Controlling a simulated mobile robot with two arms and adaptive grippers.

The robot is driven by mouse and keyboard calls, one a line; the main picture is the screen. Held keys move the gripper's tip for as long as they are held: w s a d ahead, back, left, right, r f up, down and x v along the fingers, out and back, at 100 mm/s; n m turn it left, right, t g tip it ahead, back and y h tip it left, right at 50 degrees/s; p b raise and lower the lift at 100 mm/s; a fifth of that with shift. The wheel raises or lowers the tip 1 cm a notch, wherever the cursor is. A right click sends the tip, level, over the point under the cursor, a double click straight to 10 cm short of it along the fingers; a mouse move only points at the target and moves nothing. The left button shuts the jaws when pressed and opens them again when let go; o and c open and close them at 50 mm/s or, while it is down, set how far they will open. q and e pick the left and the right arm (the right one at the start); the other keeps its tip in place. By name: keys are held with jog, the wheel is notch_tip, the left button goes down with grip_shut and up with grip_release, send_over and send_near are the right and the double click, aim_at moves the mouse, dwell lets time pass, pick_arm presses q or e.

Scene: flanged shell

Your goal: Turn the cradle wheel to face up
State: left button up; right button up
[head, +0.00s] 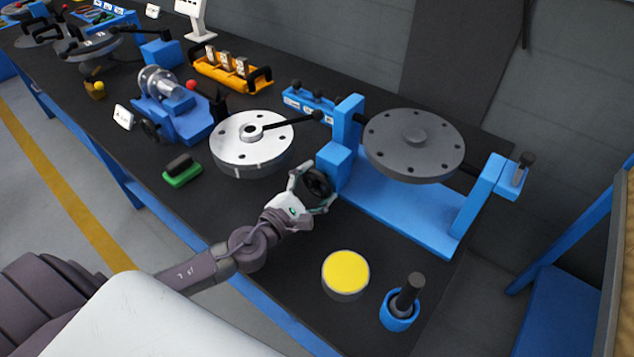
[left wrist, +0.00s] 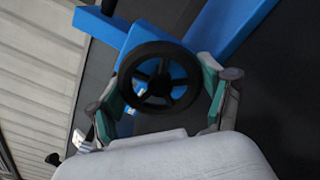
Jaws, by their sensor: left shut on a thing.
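The blue cradle (head: 400,215) stands at the right of the bench and carries a dark grey flanged disc (head: 414,135) with holes around its rim. A black spoked handwheel (head: 318,183) sits on the cradle's left side. My left gripper (head: 312,192) is shut on this handwheel, with one finger on each side of its rim. In the left wrist view the handwheel (left wrist: 159,76) lies between the green-padded fingers (left wrist: 160,88). My right gripper is not in view.
A yellow-topped round tin (head: 346,272) and a blue cup with a black handle (head: 402,304) stand in front of the cradle. A silver flanged disc with a lever (head: 250,145) and a green brush (head: 182,171) lie to the left. A blue peg rack (head: 308,105) stands behind.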

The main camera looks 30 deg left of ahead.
pick_arm(q)
jog(key=n, duration=0.9)
jog(key=shift+n, duration=0.4)
jog(key=n, duration=0.4)
jog(key=shift+n, duration=0.3)
jog(key=n, duration=0.3)
jog(key=shift+n, duration=0.3)
jog(key=n+p, duration=0.1)
jog(key=n, duration=0.2)
jog(key=shift+n, duration=0.3)
jog(key=n+p, duration=0.2)
jog(key=n, duration=0.2)
jog(key=shift+n, duration=0.3)
jog(key=n+p, duration=0.2)
jog(key=n, duration=0.2)
jog(key=n+p, duration=0.2)
jog(key=n, duration=0.2)
jog(key=shift+n, duration=0.3)
jog(key=shift+f, duration=0.1)
